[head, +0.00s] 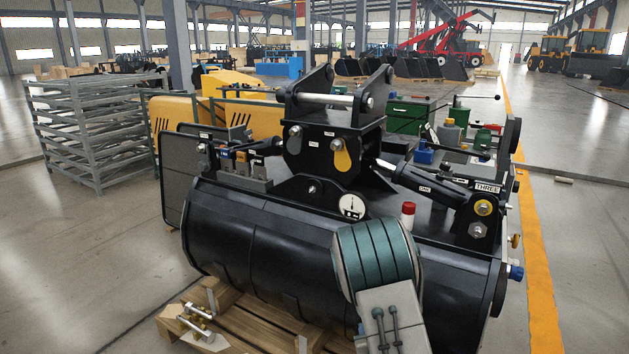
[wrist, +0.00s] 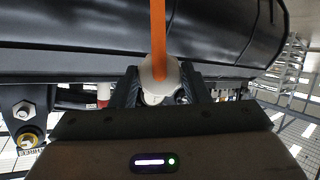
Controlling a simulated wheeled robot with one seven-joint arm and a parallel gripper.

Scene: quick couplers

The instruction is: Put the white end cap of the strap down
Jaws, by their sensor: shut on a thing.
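The white end cap (wrist: 148,72) is a rounded white piece at the middle of the wrist view. The orange strap (wrist: 158,30) runs from it to the top edge of that picture. My gripper (wrist: 162,86) is shut on the end cap, with a dark finger on each side of it. The black bucket (wrist: 75,35) lies behind the strap in the wrist view and fills the middle of the head view (head: 270,245). The gripper, cap and strap do not show in the head view; my arm covers part of the bucket's front there.
A red-and-white cylinder (head: 407,214) stands behind my arm. Grey racks (head: 95,130) stand at the left.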

